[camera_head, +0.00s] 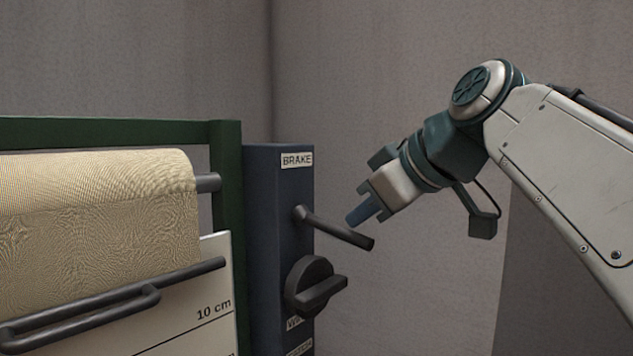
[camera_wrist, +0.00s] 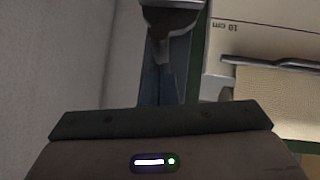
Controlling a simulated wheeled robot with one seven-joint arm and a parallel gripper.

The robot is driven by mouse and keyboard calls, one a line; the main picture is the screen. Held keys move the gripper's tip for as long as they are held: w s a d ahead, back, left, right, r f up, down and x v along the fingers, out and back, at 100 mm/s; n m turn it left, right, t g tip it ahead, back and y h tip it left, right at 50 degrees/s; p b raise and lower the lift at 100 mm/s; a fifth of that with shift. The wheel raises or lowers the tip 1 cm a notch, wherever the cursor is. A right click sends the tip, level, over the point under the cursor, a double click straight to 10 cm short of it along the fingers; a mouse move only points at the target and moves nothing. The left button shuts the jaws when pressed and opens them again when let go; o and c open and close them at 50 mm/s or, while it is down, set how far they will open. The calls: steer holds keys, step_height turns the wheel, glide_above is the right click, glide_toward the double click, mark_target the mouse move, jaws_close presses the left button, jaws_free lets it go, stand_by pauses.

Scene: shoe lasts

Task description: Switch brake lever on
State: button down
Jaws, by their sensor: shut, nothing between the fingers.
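The brake lever (camera_head: 338,230) is a dark rod on the blue control box (camera_head: 265,220), below a label that reads BRAKE (camera_head: 297,160). It sticks out to the right and slopes slightly down. My gripper (camera_head: 357,218) is shut and empty. In the head view its fingertips are just above the lever's rod and overlap it in the picture; I cannot tell whether they touch. In the wrist view the fingers (camera_wrist: 160,85) point toward the blue box, and the lever cannot be clearly made out.
A dark round knob (camera_head: 315,287) sits on the box below the lever and also shows in the wrist view (camera_wrist: 172,18). To the left, a roll of beige cloth (camera_head: 100,220) hangs on a green frame (camera_head: 226,170). Grey walls stand behind. Right of the lever is free room.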

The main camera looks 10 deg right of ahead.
steer(key=shift+f+t+y+b, duration=0.35)
steer(key=shift+f+b, duration=0.3)
steer(key=shift+b, duration=0.25)
steer(key=shift+f, duration=0.2)
steer(key=s+d+r+p, duration=0.3)
steer(key=s+r+p, duration=0.1)
steer(key=s+r, duration=0.4)
step_height(320, 180, up, 2)
steer(key=shift+s+d+r, duration=0.1)
steer(key=shift+s+d, duration=0.1)
steer(key=shift+s, duration=0.1)
